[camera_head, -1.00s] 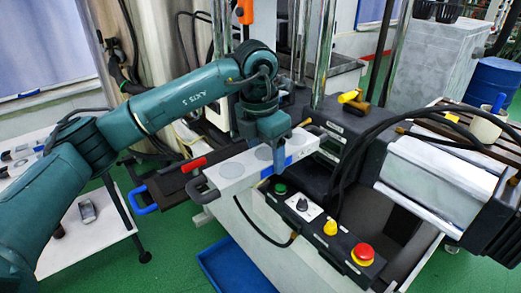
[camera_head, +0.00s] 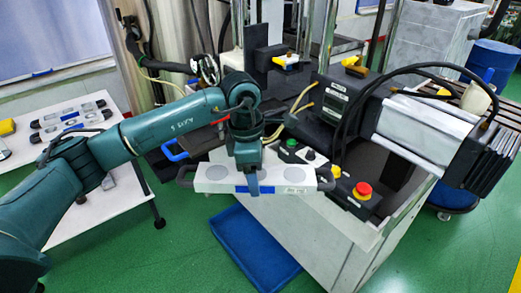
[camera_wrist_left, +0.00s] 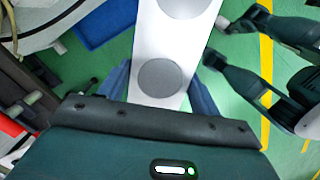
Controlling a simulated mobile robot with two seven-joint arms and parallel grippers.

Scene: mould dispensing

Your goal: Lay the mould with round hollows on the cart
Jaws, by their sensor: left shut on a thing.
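The mould with round hollows (camera_head: 215,174) is a long pale bar with dark handles at its ends and a blue strip on its side. My left gripper (camera_head: 253,188) is shut on it near its middle and holds it roughly level in the air, in front of the machine. In the left wrist view the mould (camera_wrist_left: 177,40) runs between the blue fingers (camera_wrist_left: 158,95), with a round grey hollow showing. The white cart (camera_head: 42,103) stands at the left, apart from the mould and partly hidden by my arm. My right gripper is not in view.
Other moulds (camera_head: 68,110) lie on the cart's top, with a yellow object (camera_head: 7,127) at the far left. The machine's control panel with a red button (camera_head: 362,190) is close to the mould's right end. A blue tray (camera_head: 250,250) lies on the floor below.

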